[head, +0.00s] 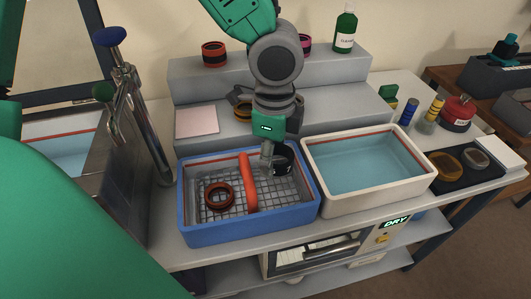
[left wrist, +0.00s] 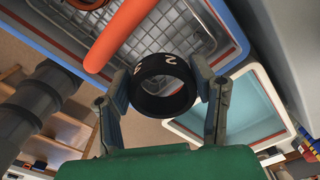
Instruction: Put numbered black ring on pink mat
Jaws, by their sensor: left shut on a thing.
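The numbered black ring (head: 284,161) is between the fingers of my left gripper (head: 270,154), over the right part of the blue basket tray (head: 248,228). In the left wrist view the black ring (left wrist: 160,100) shows white numerals on its outer wall. The left gripper's fingers (left wrist: 166,92) are shut on opposite sides of it. The pink mat (head: 196,121) lies flat and empty on the lower grey step, behind the blue tray and left of the gripper. My right gripper is not in view.
An orange-red bar (head: 248,184) crosses the blue tray, and a dark red-brown ring (head: 219,196) lies on its wire mesh. A white basin (head: 372,169) of bluish liquid stands at right. A metal faucet-like fixture (head: 140,120) rises at left, near the mat.

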